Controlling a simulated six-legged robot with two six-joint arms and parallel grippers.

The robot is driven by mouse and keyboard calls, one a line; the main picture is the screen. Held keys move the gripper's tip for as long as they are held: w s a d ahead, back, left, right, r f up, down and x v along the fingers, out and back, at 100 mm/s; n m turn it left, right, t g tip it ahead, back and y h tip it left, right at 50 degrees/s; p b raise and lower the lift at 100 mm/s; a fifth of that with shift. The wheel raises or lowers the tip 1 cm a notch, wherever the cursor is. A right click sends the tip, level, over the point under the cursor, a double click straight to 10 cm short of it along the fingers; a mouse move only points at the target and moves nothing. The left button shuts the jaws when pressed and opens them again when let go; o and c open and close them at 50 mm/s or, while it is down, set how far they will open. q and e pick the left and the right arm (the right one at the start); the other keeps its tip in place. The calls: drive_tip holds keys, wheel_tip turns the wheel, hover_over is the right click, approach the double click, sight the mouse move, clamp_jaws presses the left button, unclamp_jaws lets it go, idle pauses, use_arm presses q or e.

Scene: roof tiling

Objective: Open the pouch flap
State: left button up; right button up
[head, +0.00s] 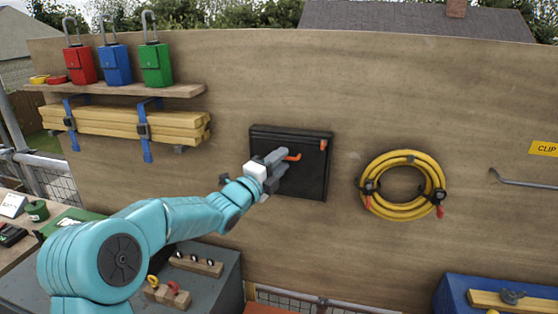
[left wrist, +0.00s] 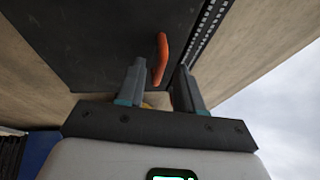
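The black pouch (head: 312,182) is fixed to the wooden wall, and its front looks closed. An orange pull tab (head: 293,156) sticks out from its front. A second small orange piece (head: 323,145) shows near its upper right corner. My left gripper (head: 281,158) is at the pouch front, beside the tab. In the left wrist view, the fingers of my left gripper (left wrist: 160,82) stand apart. The orange tab (left wrist: 161,58) lies between their tips, with a gap visible on the right. The dark pouch face (left wrist: 85,45) is just beyond. My right gripper is not in view.
A coiled yellow hose (head: 402,208) hangs right of the pouch. A shelf (head: 120,91) at upper left bears red, blue and green padlocks, with strapped yellow boards (head: 105,117) below. A grey bench (head: 222,262) stands below. Bare wall surrounds the pouch.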

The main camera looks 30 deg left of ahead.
use_arm(q)
drive_tip(key=shift+w+f, duration=0.1)
drive_tip(key=shift+d, duration=0.1)
drive_tip(key=c, duration=0.5)
clamp_jaws()
idle(0.6)
